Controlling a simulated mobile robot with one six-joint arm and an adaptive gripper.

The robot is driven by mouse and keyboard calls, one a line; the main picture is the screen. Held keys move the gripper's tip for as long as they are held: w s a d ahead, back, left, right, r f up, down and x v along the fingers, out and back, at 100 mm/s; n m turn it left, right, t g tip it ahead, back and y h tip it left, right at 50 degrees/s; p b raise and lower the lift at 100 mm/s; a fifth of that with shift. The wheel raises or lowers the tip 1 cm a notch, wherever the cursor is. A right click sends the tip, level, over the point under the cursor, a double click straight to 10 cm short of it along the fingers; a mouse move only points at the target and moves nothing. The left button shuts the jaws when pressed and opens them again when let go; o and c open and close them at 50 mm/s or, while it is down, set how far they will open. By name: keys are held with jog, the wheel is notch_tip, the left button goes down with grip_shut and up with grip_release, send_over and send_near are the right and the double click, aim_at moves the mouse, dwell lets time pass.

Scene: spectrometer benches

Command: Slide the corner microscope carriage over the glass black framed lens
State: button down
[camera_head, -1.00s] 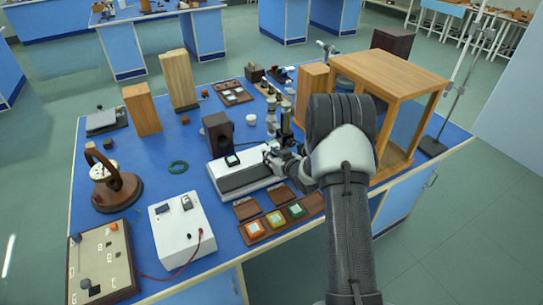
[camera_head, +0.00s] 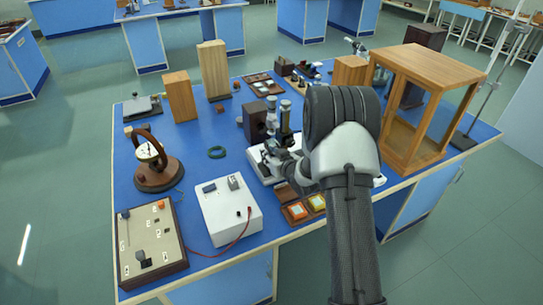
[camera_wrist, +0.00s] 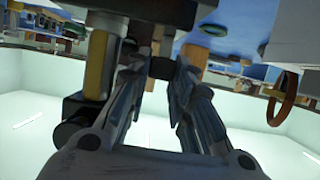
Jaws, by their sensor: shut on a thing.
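The microscope carriage (camera_head: 272,112) stands upright on its pale bed (camera_head: 254,159), with a second tube beside it. My gripper (camera_head: 279,150) is low at the carriage, shut on part of it. In the wrist view my gripper's fingers (camera_wrist: 163,68) close on a dark part, beside a dark column with a brass strip (camera_wrist: 97,65). The glass black framed lens does not show clearly now. The carriage and my gripper cover the part of the bed where it lay, so I cannot tell how the carriage lines up with it.
A black box (camera_head: 257,120) stands close behind the bed. A white power box (camera_head: 228,210), a switch panel (camera_head: 152,242) and a round dial meter (camera_head: 155,162) are to the left. A wooden frame case (camera_head: 432,65) stands at right. Coloured samples (camera_head: 297,212) lie in front.

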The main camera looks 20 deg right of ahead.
jog(key=c, duration=1.7)
grip_release()
jog(key=v, duration=1.2)
jog(key=shift+r, duration=0.1)
